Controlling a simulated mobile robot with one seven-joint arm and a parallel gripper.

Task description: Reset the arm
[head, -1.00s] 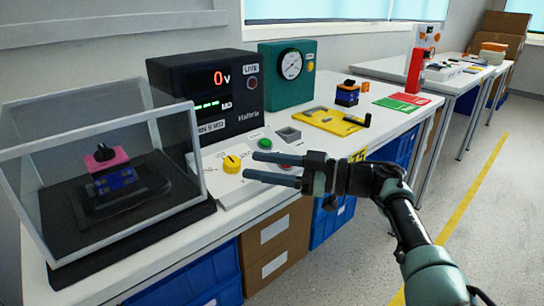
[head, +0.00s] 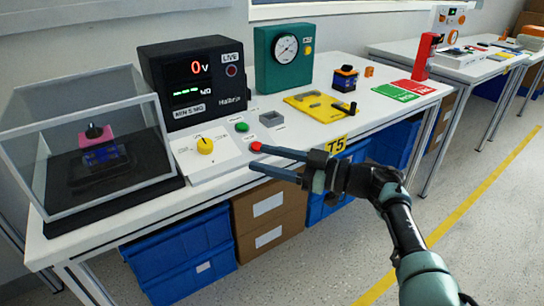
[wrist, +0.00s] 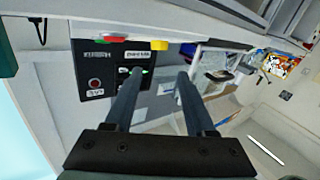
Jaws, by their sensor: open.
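My gripper (head: 255,161) is open and empty in the head view, its two dark fingers pointing left at the front edge of the bench. The yellow rotary knob (head: 205,145) sits on a white panel left of the fingertips, apart from them. A green button (head: 242,127) is beyond the fingers, and a red button (head: 256,147) shows at the upper fingertip; I cannot tell if they touch. In the wrist view my gripper (wrist: 112,70) has its fingers spread with nothing between them, and the yellow knob (wrist: 159,45) shows past them.
A clear box (head: 85,135) holding a pink-and-blue switch stands at the left. A black meter unit (head: 200,115) reading 0 V and a teal gauge box (head: 285,58) stand behind. A yellow fixture (head: 310,106) lies right. Blue bins (head: 180,255) and cartons are under the bench.

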